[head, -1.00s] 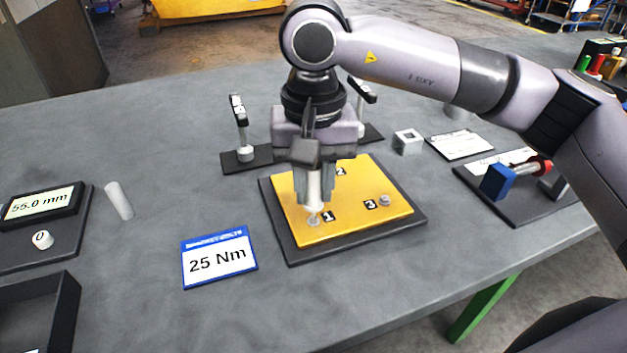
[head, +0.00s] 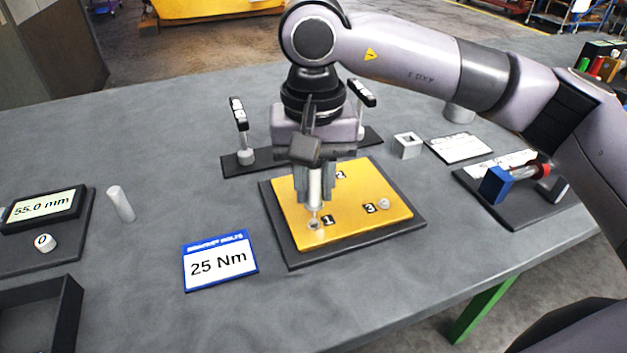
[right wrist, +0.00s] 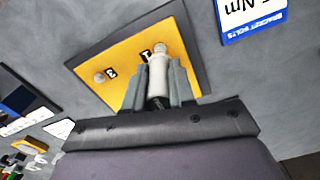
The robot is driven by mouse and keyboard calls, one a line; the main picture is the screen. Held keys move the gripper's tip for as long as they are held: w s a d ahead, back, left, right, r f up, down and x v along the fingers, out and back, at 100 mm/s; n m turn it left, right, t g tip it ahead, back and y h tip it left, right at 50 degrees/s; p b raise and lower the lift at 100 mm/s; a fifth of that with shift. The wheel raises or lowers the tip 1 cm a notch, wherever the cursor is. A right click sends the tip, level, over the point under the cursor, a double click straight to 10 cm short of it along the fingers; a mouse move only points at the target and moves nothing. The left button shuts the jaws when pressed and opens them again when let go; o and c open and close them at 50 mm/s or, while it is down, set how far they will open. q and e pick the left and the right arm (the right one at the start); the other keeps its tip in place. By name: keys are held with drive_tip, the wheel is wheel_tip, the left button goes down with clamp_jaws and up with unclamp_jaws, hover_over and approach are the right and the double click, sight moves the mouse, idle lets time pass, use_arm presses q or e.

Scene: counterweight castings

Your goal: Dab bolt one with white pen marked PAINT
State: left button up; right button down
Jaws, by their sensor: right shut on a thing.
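My right gripper (head: 315,195) is shut on a white pen (head: 315,188) and holds it upright, tip down, over the yellow plate (head: 365,228). The pen tip is just over bolt one (head: 316,224), beside the label 1. I cannot tell whether it touches. In the right wrist view the white pen (right wrist: 160,75) stands between the fingers (right wrist: 160,85), with its far end by the label 1. No PAINT marking is readable. Bolt three (head: 384,204) stands at the plate's right. Bolt two is hidden by my gripper; its label shows. My left gripper is not in view.
A 25 Nm card (head: 220,262) stands left of the plate. Two black-headed tools (head: 240,118) stand on a dark base behind it. A white cylinder (head: 121,204), a 55.0 mm display (head: 42,206) and an open dark box (head: 40,310) are left. A blue-and-red tool (head: 497,185) lies right.

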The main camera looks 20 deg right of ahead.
drive_tip(key=shift+r+p, duration=1.35)
drive_tip(key=shift+r, duration=1.15)
drive_tip(key=shift+f, duration=0.1)
